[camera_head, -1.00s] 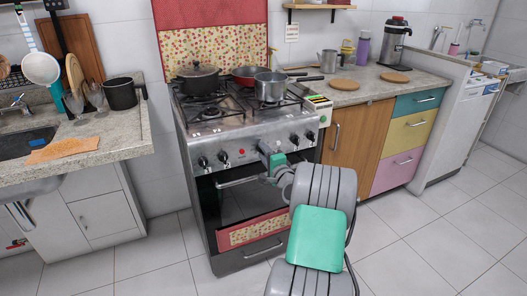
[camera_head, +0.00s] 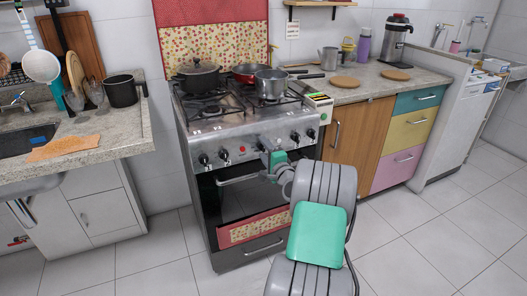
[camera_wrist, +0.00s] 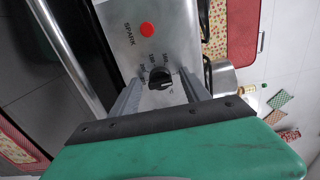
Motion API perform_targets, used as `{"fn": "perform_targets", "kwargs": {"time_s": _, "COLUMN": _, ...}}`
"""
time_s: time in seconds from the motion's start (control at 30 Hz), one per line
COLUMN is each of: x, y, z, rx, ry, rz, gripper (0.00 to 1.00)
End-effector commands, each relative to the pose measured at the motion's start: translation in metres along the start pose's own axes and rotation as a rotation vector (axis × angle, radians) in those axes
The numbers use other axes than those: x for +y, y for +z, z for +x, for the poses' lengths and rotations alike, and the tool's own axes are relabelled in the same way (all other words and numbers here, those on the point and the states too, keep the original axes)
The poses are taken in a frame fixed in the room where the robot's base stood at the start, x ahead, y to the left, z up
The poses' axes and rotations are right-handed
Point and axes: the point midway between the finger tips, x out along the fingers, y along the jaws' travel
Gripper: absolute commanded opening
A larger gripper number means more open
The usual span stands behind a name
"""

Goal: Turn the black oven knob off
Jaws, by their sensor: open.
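The black oven knob (camera_wrist: 160,78) sits on the stove's steel front panel, with temperature markings around it, right by the red spark button (camera_wrist: 147,30). My gripper (camera_head: 266,148) is at the panel in the head view and hides this knob there. In the wrist view my gripper's two grey fingers stand apart, one on each side of the knob. I cannot tell whether either finger touches it. The knob's raised grip shows between the fingers, and its pointer is hard to read.
Other black knobs (camera_head: 222,156) line the same panel on both sides. The oven door handle (camera_head: 238,181) runs just below. Pots (camera_head: 270,87) stand on the cooktop above. A wooden cabinet (camera_head: 357,143) is on the right, and the tiled floor in front is clear.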

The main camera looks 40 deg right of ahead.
Motion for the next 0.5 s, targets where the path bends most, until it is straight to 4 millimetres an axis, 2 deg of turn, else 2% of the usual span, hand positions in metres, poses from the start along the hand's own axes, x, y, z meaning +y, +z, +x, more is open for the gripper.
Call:
{"fn": "perform_targets", "kwargs": {"time_s": 0.17, "x": 0.0, "y": -0.001, "z": -0.007, "rx": 0.002, "ry": 0.001, "rz": 0.0, "gripper": 0.55}}
{"fn": "perform_targets", "kwargs": {"time_s": 0.5, "x": 0.0, "y": -0.001, "z": -0.07, "rx": 0.002, "ry": 0.001, "rz": 0.001, "gripper": 0.55}}
